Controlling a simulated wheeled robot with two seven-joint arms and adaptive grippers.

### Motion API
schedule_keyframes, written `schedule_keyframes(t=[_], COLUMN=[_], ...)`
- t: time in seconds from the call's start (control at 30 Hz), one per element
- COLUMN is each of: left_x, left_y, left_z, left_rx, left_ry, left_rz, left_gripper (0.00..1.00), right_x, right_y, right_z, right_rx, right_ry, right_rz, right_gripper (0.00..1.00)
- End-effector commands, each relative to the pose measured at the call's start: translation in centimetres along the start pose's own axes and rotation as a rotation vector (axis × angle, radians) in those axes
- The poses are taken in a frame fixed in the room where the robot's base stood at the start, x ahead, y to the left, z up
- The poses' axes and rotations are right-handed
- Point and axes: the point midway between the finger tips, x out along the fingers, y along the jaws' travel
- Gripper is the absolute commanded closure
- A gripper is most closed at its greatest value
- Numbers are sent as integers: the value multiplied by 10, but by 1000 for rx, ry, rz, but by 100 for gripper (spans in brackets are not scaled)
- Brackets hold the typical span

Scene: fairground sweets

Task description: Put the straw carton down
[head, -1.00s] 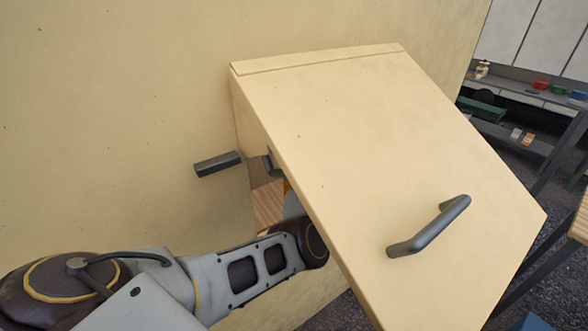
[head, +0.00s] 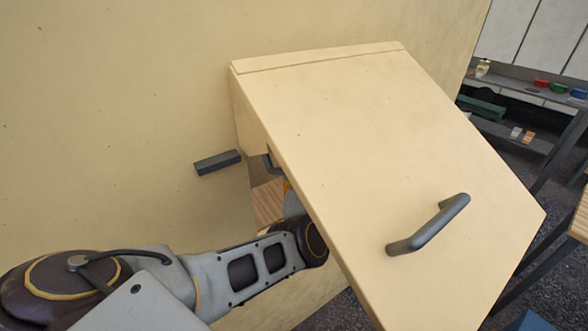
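The straw carton is not visible. My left arm (head: 255,268) comes in from the left, and its far end goes under a cream hinged flap (head: 385,150). The flap hides my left gripper and anything it may hold. A small dark grey piece (head: 268,160) shows at the flap's left edge; I cannot tell whether it is part of my gripper. My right gripper is out of view.
The flap stands out from a cream wall (head: 120,100) and carries a dark bar handle (head: 430,225). A dark bar (head: 217,162) sticks out of the wall left of the opening. A wooden surface (head: 268,200) shows inside. Shelves (head: 510,95) with small items stand far right.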

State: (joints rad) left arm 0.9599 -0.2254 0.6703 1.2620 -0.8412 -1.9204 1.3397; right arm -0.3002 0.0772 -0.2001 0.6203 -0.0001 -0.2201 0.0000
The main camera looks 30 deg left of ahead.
Motion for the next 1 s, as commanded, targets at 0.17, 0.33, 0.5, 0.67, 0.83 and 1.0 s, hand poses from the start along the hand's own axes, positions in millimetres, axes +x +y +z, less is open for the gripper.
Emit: schedule_keyframes(t=[0.17, 0.33, 0.5, 0.67, 0.83, 1.0], left_x=[-4, -19, -41, -61, -79, -95], left_y=[0, 1, 1, 0, 0, 0], left_z=[0, 0, 0, 1, 0, 0], left_rx=[-1, -1, -1, 1, 0, 0], left_ry=[0, -1, -1, -3, -3, -2], left_rz=[2, 3, 4, 1, 2, 2], left_gripper=[0, 0, 0, 0, 0, 0], right_x=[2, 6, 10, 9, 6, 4], right_y=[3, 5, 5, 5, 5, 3], right_z=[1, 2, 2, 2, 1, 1], right_rx=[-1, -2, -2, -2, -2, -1], right_ry=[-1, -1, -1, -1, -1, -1], right_rz=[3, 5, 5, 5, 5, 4], right_gripper=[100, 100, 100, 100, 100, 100])
